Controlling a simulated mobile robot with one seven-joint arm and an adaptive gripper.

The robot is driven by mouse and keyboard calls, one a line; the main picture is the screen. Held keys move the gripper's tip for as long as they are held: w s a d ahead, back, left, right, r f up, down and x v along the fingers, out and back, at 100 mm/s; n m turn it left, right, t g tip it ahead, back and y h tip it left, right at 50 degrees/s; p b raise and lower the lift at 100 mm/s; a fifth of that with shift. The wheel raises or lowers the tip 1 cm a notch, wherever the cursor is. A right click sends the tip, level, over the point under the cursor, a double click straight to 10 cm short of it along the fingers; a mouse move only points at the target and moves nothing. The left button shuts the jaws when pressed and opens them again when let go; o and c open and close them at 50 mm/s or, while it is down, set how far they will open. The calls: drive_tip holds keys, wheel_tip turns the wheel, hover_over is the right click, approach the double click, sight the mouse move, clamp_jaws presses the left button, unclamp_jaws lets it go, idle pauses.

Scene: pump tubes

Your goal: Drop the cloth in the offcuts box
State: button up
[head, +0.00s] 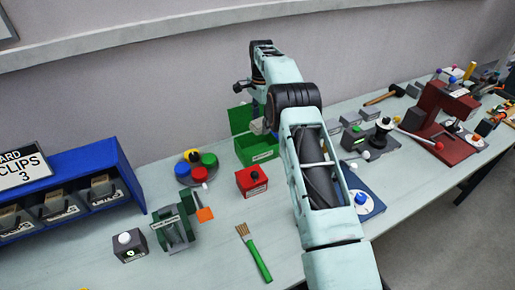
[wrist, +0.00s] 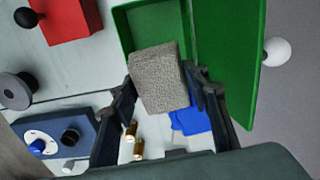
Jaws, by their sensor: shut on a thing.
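The cloth (wrist: 157,80) is a grey, textured, block-shaped piece between the fingers of my gripper (wrist: 162,92) in the wrist view. My gripper is shut on it. Its far end overlaps the open green box (wrist: 132,22) in that view. In the head view, the green box (head: 262,157) stands on the bench near the wall, with a pale label on its front and its green lid (head: 240,118) raised behind. A small grey patch shows just above the box there, partly hidden by my arm. The label is too small to read, and the height above the box is hard to tell.
A red box (head: 251,181) with a black knob stands in front of the green box. A disc with coloured knobs (head: 196,167) is to its left. In the wrist view, a blue piece (wrist: 193,121) and brass cylinders (wrist: 138,148) lie below my fingers. A green brush (head: 254,252) lies nearer.

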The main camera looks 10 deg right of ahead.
drive_tip(key=shift+f+b, duration=1.2)
drive_tip(key=shift+f, duration=1.75)
drive_tip(key=o, duration=1.2)
